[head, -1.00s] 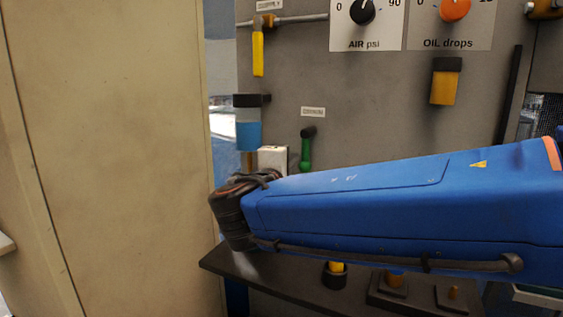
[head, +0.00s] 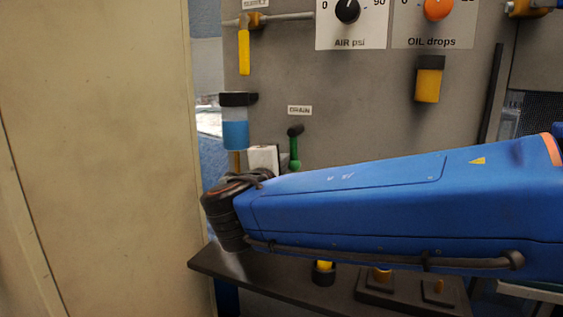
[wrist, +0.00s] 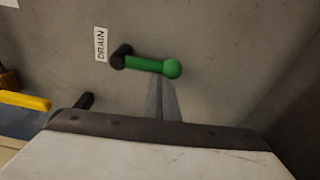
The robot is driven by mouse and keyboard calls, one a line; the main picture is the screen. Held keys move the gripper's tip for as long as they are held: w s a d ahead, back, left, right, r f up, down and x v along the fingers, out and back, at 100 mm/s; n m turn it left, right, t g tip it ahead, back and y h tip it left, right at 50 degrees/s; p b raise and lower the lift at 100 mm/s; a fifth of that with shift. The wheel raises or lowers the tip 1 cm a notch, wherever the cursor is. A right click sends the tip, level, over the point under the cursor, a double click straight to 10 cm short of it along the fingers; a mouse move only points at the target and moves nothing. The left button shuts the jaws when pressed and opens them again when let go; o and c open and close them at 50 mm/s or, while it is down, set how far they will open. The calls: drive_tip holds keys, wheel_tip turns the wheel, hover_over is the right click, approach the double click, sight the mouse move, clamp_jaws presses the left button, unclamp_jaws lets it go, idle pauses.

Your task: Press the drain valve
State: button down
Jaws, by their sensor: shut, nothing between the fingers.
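The drain valve (head: 295,148) is a green lever on a dark pivot, mounted on the grey panel under a DRAIN label (head: 300,110). In the head view my gripper is mostly hidden by the arm.
A yellow-handled supply valve (head: 244,52) and a blue-filled bowl (head: 235,132) are on the panel's left. An AIR dial (head: 347,10), an OIL dial (head: 438,8) and a yellow reservoir (head: 428,83) are to the right. A dark shelf (head: 230,268) juts out below. A beige cabinet (head: 100,150) stands left.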

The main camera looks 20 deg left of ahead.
drive_tip(key=d+n, duration=0.1)
drive_tip(key=n, duration=0.1)
drive_tip(key=shift+d+n, duration=0.4)
drive_tip(key=d+r+n+g+h, duration=0.1)
drive_tip(key=d+r+n, duration=0.2)
drive_tip(key=n, duration=0.7)
drive_tip(key=d, duration=0.2)
drive_tip(key=shift+s+d+r+h, duration=0.3)
drive_tip(key=shift+d+h, duration=0.05)
drive_tip(key=shift+h, duration=0.05)
drive_tip(key=shift+r, duration=0.15)
drive_tip(key=s+a+f, duration=0.1)
drive_tip(key=s+f, duration=0.1)
drive_tip(key=s, duration=0.7)
drive_tip(key=shift+f, duration=0.35)
idle(0.3)
